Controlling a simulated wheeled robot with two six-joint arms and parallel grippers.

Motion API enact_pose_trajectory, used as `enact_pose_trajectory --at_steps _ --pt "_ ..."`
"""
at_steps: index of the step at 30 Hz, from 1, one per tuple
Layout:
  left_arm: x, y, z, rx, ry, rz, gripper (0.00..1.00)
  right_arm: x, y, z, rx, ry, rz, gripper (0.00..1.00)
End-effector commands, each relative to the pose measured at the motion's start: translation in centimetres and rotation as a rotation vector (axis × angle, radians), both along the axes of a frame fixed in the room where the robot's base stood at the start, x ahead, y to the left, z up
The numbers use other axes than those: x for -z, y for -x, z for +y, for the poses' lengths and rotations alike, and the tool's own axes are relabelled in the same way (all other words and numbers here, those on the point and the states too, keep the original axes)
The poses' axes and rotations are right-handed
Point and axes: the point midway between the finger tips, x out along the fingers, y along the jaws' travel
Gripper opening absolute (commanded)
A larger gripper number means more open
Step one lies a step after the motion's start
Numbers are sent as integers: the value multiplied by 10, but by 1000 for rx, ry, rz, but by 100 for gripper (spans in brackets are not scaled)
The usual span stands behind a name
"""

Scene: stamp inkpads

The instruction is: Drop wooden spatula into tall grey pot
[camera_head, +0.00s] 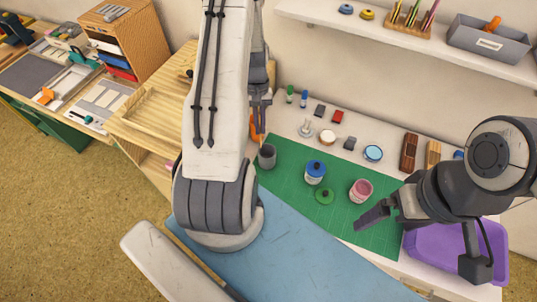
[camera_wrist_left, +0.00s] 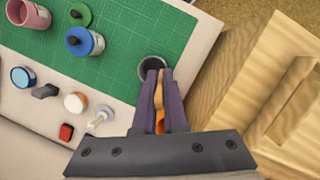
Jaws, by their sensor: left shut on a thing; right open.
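The tall grey pot (camera_head: 267,157) stands upright at the left edge of the green mat in the head view. It also shows in the left wrist view (camera_wrist_left: 144,67), just past my fingertips. My left gripper (camera_head: 259,112) is shut on the wooden spatula (camera_wrist_left: 159,92), a thin tan piece with an orange part. Part of the spatula (camera_head: 256,128) shows below the fingers in the head view. The fingers hide most of it, and I cannot tell whether its tip is inside the pot. My right gripper (camera_head: 375,213) is open and empty over the mat's right side.
A blue-lidded jar (camera_head: 315,171), a green lid (camera_head: 324,196) and a pink jar (camera_head: 360,191) stand on the green mat (camera_head: 290,192). Small stamps and inkpads line the back. A purple bin (camera_head: 430,252) is at right, a wooden tray (camera_head: 150,120) at left.

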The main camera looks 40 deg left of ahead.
Motion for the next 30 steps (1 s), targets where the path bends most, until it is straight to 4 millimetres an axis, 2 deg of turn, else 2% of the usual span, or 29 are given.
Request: enact_pose_trajectory --at_steps 1,10,21,22,24,30 --pt "11 -1 -1 3 0 0 0 9 0 0 1 0 0 100" --pt "44 -2 -2 5 0 -1 0 37 0 0 4 0 0 100" --pt "48 0 -1 2 0 0 0 39 0 0 4 0 0 100" --pt "48 0 -1 2 0 0 20 39 0 0 4 0 0 100" --pt "48 0 -1 2 0 0 44 39 0 0 4 0 0 100" --pt "48 0 -1 2 0 0 44 39 0 0 4 0 0 100"
